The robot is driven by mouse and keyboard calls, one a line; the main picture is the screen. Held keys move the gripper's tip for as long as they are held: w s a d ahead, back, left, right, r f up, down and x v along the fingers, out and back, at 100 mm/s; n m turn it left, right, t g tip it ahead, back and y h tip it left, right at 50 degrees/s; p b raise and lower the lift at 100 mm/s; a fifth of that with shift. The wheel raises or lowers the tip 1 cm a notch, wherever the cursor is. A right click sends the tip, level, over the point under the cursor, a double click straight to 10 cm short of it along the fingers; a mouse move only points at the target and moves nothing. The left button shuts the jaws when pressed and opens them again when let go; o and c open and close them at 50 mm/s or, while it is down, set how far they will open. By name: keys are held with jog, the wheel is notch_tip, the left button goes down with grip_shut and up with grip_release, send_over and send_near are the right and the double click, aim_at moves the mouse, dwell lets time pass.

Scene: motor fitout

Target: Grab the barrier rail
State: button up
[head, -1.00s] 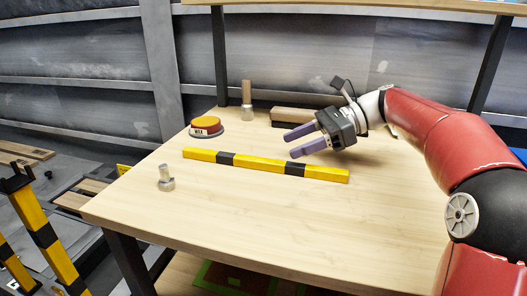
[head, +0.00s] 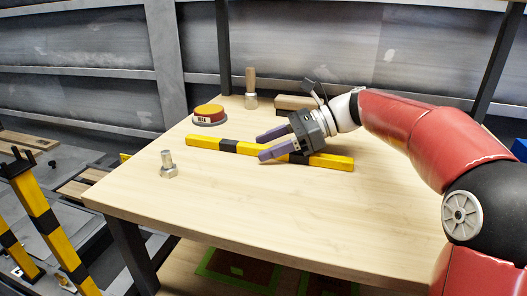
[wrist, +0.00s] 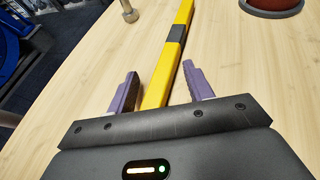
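The barrier rail (head: 210,142) is a yellow bar with black bands lying on the wooden table. It also shows in the wrist view (wrist: 182,20), running away from between the fingers. My gripper (head: 267,146) is open, its purple fingers spread over the middle of the rail in the head view. In the wrist view my gripper (wrist: 155,88) has one finger on each side of the rail, with gaps showing. I cannot tell how high the fingers are above the table.
A wax tin (head: 209,115), a wooden-handled tool (head: 251,88) and a wooden block (head: 294,103) stand toward the table's back. A metal bolt-like piece (head: 168,165) stands at the left. Yellow-black barrier posts (head: 47,225) stand left of the table (head: 230,205). The table's front is clear.

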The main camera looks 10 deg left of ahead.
jog(key=c, duration=0.9)
jog(key=shift+c, duration=0.2)
